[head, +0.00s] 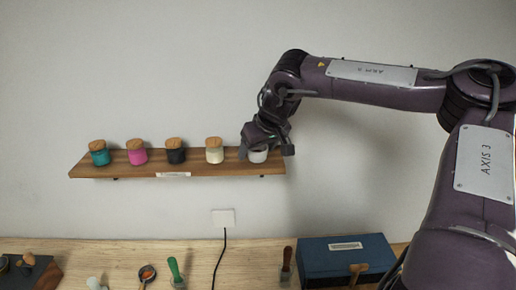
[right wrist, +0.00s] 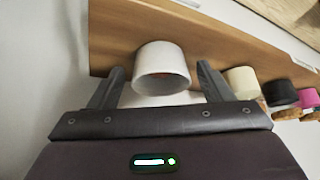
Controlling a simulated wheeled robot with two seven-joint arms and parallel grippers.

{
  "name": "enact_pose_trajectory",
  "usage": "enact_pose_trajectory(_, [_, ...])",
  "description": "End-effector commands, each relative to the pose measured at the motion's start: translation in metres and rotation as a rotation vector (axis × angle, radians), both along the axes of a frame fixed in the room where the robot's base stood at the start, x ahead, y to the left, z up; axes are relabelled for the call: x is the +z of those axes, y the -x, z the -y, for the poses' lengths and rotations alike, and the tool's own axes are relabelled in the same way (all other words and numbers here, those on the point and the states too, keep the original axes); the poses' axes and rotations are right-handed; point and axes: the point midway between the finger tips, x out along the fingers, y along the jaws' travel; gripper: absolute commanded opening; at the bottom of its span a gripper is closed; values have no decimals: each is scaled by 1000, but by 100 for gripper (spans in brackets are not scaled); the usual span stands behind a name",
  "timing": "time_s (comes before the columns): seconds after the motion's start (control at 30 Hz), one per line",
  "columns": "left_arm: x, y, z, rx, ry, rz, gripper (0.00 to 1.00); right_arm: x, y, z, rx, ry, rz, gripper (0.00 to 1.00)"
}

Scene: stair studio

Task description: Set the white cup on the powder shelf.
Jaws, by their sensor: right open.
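The white cup (head: 258,155) stands at the right end of the wooden powder shelf (head: 200,170), partly hidden by my right gripper in the head view. In the right wrist view the white cup (right wrist: 161,66) rests against the shelf board (right wrist: 115,30), between the two fingers. My right gripper (head: 266,148) is around the cup with its fingers open; the right wrist view shows its fingers (right wrist: 160,85) spread, with a gap on each side of the cup. My left gripper is not in view.
Teal (head: 100,156), pink (head: 137,155), black (head: 176,154) and cream (head: 214,154) corked jars stand left of the cup on the shelf. Below, a wooden bench (head: 130,255) holds a blue box (head: 345,258) and small tools. A wall socket (head: 223,217) with a cable sits between.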

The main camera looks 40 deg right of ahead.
Motion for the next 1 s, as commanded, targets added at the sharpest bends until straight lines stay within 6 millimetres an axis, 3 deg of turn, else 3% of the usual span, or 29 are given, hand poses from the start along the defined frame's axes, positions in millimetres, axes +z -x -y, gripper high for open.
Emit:
enact_pose_trajectory(0.07, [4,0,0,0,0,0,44,4,0,0,0,0,0,73])
enact_pose_trajectory(0.23, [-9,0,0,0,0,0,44,18,8,-2,1,1,6,73])
enact_pose_trajectory(0.7, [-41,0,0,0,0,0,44,96,53,-12,0,2,4,73])
enact_pose_trajectory(1.0, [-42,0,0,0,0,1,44,107,59,-13,0,0,0,73])
